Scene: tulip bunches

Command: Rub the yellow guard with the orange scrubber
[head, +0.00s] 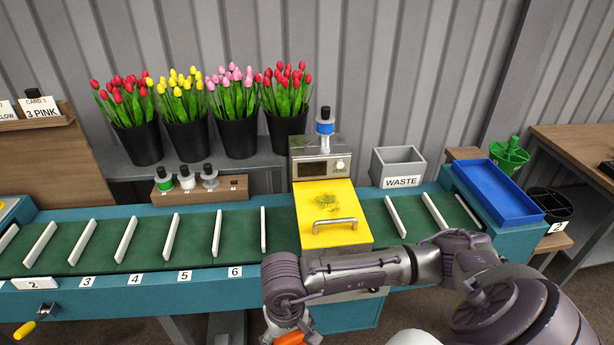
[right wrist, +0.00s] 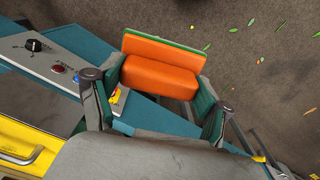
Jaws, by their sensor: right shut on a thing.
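The yellow guard (head: 345,233) covers the machine in the middle of the conveyor, with a metal bar handle near its front edge. A patch of green bits (head: 327,201) lies on its upper part. The guard's corner also shows at the left of the right wrist view (right wrist: 22,160). My right gripper (head: 290,328) is in front of the conveyor, below and left of the guard and apart from it. It is shut on the orange scrubber (right wrist: 160,75), a block with a green edge, held between both fingers. In the head view only a bit of the scrubber (head: 290,339) shows at the bottom edge.
The green conveyor belt (head: 140,238) with white dividers runs either side of the guard. A grey waste bin (head: 398,167) and blue tray (head: 500,192) are to the right. Tulip buckets (head: 237,137) stand behind.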

